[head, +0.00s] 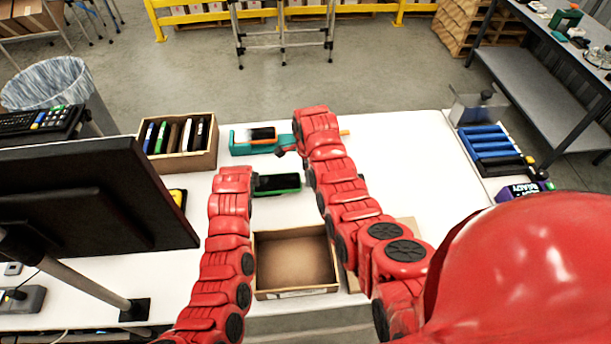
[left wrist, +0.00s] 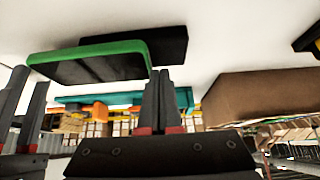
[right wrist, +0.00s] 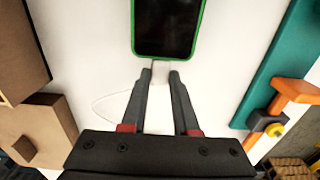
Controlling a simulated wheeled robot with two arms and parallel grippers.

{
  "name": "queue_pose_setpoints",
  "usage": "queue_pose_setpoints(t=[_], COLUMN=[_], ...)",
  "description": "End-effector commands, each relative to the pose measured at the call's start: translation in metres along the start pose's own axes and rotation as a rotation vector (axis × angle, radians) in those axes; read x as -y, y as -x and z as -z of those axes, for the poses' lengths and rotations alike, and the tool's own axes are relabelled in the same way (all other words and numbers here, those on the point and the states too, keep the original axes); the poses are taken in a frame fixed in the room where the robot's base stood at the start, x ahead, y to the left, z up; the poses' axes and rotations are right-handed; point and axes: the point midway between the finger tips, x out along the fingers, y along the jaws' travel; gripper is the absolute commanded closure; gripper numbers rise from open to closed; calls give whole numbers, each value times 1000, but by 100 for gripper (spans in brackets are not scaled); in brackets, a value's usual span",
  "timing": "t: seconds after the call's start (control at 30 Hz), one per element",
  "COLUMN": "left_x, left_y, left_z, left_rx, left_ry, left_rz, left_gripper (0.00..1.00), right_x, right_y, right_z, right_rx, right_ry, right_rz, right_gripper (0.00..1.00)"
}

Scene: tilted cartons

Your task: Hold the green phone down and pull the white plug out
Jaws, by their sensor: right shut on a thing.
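The green phone (head: 277,183), with a dark screen, lies on the white table between my two arms. It also shows in the left wrist view (left wrist: 95,64) and the right wrist view (right wrist: 167,25). My right gripper (right wrist: 160,76) is shut on the white plug (right wrist: 160,71) at the phone's near end in the right wrist view; a thin white cable loops to the left. My left gripper (left wrist: 90,80) is open, its fingers wide apart near the phone; whether they touch it I cannot tell. My arms hide both fingertips in the head view.
An open empty carton (head: 297,294) stands in front of the phone. A teal fixture (head: 240,148) with orange parts lies behind it. A carton of upright devices (head: 195,162) is at back left, a monitor (head: 90,195) at left.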

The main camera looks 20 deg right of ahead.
Motion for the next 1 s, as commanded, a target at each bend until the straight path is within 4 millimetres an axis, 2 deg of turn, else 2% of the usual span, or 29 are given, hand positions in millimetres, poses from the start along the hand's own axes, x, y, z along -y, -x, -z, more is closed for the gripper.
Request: queue_pose_setpoints(t=[0.23,0.8,1.0], left_x=[0,0,0], left_y=[5,54,58], left_z=[4,38,39], left_rx=[-1,-3,1], left_ry=[0,-1,-1], left_rz=[0,-1,-1], left_gripper=[100,100,100], right_x=[0,0,0], right_y=[2,19,19], right_z=[-1,-1,-1], right_rx=[1,1,1], right_ry=[1,1,1], right_rz=[1,0,1], right_gripper=[100,100,100])
